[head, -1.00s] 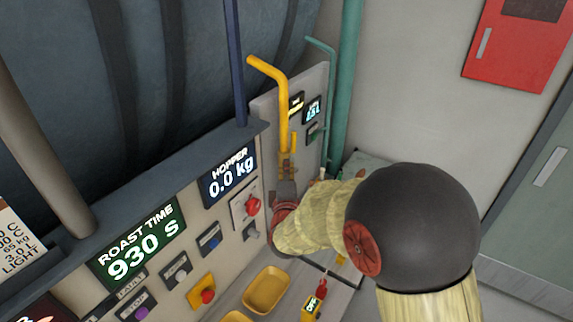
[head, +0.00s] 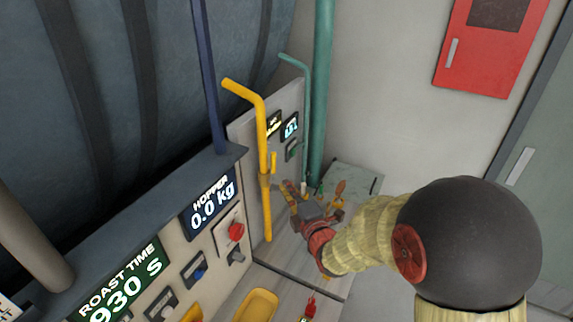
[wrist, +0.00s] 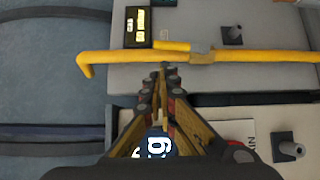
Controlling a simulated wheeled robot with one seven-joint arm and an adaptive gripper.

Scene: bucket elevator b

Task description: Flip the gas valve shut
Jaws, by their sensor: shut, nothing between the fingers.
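The yellow gas pipe (head: 263,125) runs down the panel at the right end of the machine. Its valve body (head: 266,181) has a short yellow lever (head: 274,162) lying along the pipe. In the wrist view the pipe (wrist: 262,57) crosses sideways, with the valve body (wrist: 201,53) and the lever (wrist: 174,46) right of the fingertips' line. My gripper (head: 288,190) is just right of the valve in the head view. In the wrist view my gripper (wrist: 161,73) is shut and empty, its tips close to the pipe. I cannot tell whether they touch it.
A teal pipe (head: 305,120) stands right of the yellow one. Small displays (head: 290,127) sit on the panel between them. A red knob (head: 235,231) and the hopper display (head: 210,205) are to the left. A red cabinet (head: 490,45) hangs on the right wall.

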